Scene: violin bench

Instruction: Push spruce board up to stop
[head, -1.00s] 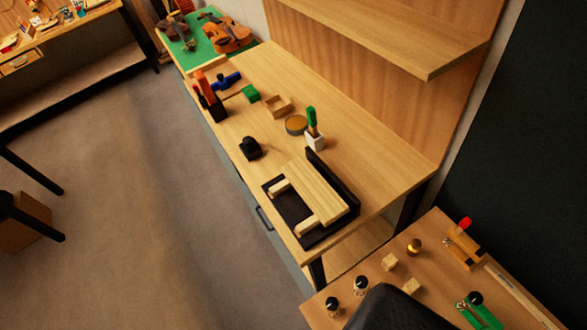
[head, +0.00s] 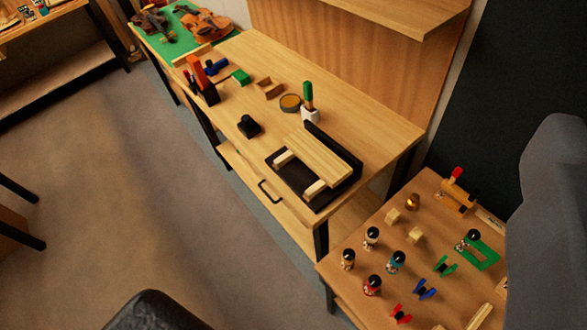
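The spruce board (head: 318,157) is a long pale plank lying flat on a black base (head: 298,184) on the bench. A black raised wall (head: 335,149), which looks like the stop, runs along the board's far side. The two look close and roughly parallel; I cannot tell whether they touch. Two short pale wooden pieces (head: 284,157) and (head: 315,189) lie at the board's near side. Nothing of mine touches the board. My gripper's fingers cannot be made out; only a dark shape at the bottom and a grey one at the right, probably mine, show.
The bench (head: 375,130) also holds a black block (head: 249,126), a round tin (head: 290,103), a white holder with a green handle (head: 308,100) and a small wooden tray (head: 269,88). A lower table (head: 345,265) with several figures stands at right. Open floor (head: 130,200) lies left.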

